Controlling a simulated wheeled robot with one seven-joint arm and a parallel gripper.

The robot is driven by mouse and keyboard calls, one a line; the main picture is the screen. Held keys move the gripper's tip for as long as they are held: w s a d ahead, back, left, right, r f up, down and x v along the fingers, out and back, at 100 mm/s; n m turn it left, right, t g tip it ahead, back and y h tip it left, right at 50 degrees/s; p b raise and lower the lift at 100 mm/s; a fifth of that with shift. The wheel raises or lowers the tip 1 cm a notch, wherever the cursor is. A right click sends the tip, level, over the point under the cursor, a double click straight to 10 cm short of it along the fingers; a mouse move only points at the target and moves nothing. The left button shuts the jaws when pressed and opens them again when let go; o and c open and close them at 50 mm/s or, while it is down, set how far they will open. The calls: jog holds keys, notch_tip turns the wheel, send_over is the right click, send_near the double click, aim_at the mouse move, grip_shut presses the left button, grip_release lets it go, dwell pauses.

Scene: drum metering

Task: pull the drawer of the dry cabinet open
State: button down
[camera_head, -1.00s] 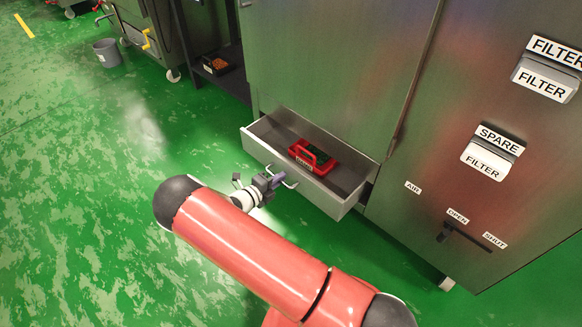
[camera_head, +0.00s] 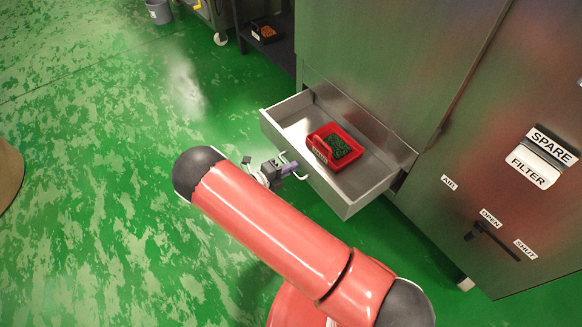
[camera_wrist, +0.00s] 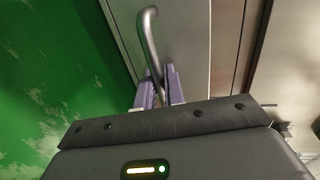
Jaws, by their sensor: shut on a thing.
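The drawer (camera_head: 335,188) of the dry cabinet (camera_head: 400,60) stands well out from the cabinet's base, with its inside in view. A curved metal handle is on its front; it also shows in the wrist view (camera_wrist: 149,35). My gripper (camera_head: 286,170) is at the front of the drawer, shut on the handle. In the wrist view its purple fingers (camera_wrist: 159,88) stand on either side of the handle bar. A red tray (camera_head: 335,145) with dark green contents lies in the drawer.
A lever with AIR, OPEN and SHUT labels (camera_head: 490,232) is on the cabinet to the right. A brown rounded thing (camera_head: 8,175) stands at the left edge. A grey bin (camera_head: 158,10) is at the back. The green floor left of the drawer is clear.

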jog(key=c, duration=1.9)
grip_release()
jog(key=v, duration=0.7)
jog(key=shift+s+a, duration=0.25)
jog(key=shift+a, duration=0.1)
jog(key=s+d+r+m+g+y+p, duration=0.1)
jog(key=d+r+m+g+y, duration=0.15)
jog(key=d+r+m, duration=0.4)
jog(key=s+d+r+m+g+y, duration=0.1)
jog(key=s+d+r+m+g, duration=0.15)
jog(key=r+m, duration=0.65)
jog(key=d+r+m+g+y+p, duration=0.15)
jog(key=d+r+m+g, duration=0.35)
jog(key=r, duration=0.5)
jog(key=s+d+r+m+t+y, duration=0.2)
jog(key=s+r+m, duration=0.3)
jog(key=s+m, duration=0.1)
jog(key=s+d+r+m+t+y+p, duration=0.1)
jog(key=s+d+r+m+t+y, duration=0.1)
jog(key=s+r+m, duration=0.3)
jog(key=s+d+r+m+t+y, duration=0.2)
jog(key=s+r+m, duration=0.4)
jog(key=m, duration=0.5)
jog(key=shift+s+d+m+y, duration=0.35)
jog(key=shift+s+d+y, duration=0.25)
jog(key=shift+d+y, duration=0.2)
